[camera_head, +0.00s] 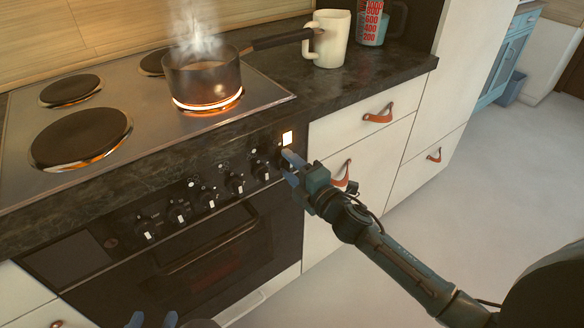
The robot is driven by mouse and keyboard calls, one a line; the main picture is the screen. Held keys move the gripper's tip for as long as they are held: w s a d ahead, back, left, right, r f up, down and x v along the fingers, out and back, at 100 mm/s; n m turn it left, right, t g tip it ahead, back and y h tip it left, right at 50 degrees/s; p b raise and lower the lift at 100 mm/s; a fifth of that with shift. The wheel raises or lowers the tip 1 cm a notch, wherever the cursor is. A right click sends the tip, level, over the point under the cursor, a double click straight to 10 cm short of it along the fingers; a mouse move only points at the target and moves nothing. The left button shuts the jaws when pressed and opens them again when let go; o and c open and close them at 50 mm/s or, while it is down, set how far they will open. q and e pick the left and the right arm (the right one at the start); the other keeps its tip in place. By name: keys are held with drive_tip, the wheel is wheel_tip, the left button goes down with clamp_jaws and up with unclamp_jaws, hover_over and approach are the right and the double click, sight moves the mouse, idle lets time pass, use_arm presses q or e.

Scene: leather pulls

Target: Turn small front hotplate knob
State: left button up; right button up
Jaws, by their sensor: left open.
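The stove's front panel carries a row of several dark round knobs with pale pointer marks, from the leftmost knob (147,229) to a knob (262,172) near the right end. Which knob serves the small front hotplate is not readable.
A steaming pot (203,78) sits on a glowing hotplate, its handle reaching right. Other hotplates (80,138) also glow at the rim. A cream mug (328,40) and a measuring cup (371,22) stand on the counter. The oven handle (210,247) lies below the knobs.

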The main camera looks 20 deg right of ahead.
drive_tip(key=shift+o, duration=0.4)
drive_tip(key=shift+s, duration=0.15)
drive_tip(key=v, duration=1.3)
use_arm(q)
drive_tip(key=shift+w+d+r+m+g+y+p, duration=0.15)
drive_tip(key=shift+r+g+p, duration=0.45)
drive_tip(key=shift+p, duration=2.3)
drive_tip(key=shift+r+m+g+y+p, duration=0.1)
drive_tip(key=shift+r+g+p, duration=0.5)
drive_tip(key=shift+p, duration=2.25)
drive_tip(key=shift+w+d+r+m+g+y+p, duration=0.15)
drive_tip(key=shift+r+g+p, duration=0.45)
drive_tip(key=shift+p, duration=2.3)
use_arm(e)
drive_tip(key=s+a+r+m+g+h, duration=0.1)
drive_tip(key=s+a+m+g, duration=0.2)
drive_tip(key=s+m, duration=0.3)
drive_tip(key=s+a+r+m+g+h, duration=0.1)
drive_tip(key=s+a+m+g, duration=0.2)
drive_tip(key=s+m, duration=0.4)
drive_tip(key=shift+s+m+h, duration=0.25)
drive_tip(key=shift+m+h, duration=0.15)
drive_tip(key=shift+m, duration=2.7)
use_arm(q)
drive_tip(key=shift+a, duration=0.1)
use_arm(e)
drive_tip(key=shift+a, duration=0.1)
